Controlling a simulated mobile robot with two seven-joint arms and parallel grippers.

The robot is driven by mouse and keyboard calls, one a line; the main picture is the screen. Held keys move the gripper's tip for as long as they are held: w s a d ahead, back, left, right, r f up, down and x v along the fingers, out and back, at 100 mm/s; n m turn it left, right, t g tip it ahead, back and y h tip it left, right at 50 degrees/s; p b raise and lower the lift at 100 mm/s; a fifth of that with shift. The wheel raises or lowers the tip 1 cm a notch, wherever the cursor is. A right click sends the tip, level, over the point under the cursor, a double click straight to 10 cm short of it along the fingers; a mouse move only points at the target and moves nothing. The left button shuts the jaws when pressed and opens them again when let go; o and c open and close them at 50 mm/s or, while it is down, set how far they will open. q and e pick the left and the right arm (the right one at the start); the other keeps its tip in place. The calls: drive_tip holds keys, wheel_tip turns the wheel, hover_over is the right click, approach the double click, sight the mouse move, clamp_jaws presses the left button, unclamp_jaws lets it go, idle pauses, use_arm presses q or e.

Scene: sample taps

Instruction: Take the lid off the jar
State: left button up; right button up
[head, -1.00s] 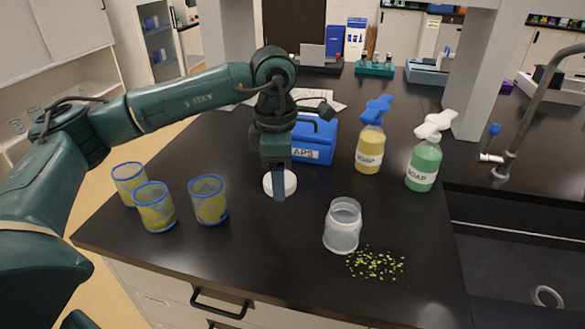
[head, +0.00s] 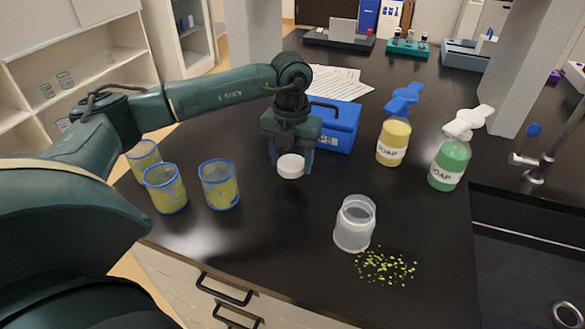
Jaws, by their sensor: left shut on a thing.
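The jar (head: 355,225) is a clear, whitish container standing upright on the black bench, right of centre in the head view. Its top is uncovered. The white round lid (head: 291,167) is away from the jar, to its upper left. My left gripper (head: 291,158) points down and is shut on the lid, with a finger on either side of it. I cannot tell for sure how high the lid is above the bench. My right gripper is not in view.
A blue box (head: 340,128) stands just behind my left gripper. Several blue-rimmed yellow-green beakers (head: 221,186) stand to the left. Yellow (head: 393,142) and green (head: 450,165) soap bottles stand to the right. Green bits (head: 386,268) lie scattered before the jar, near the sink (head: 525,245).

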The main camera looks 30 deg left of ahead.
sight(292, 163)
use_arm(q)
drive_tip(key=shift+f, duration=1.9)
drive_tip(key=shift+f, duration=0.25)
drive_tip(key=o, duration=1.1)
drive_tip(key=shift+r, duration=0.1)
wheel_tip(292, 163, up, 12)
drive_tip(key=shift+r+b, duration=0.2)
drive_tip(key=shift+b, duration=0.3)
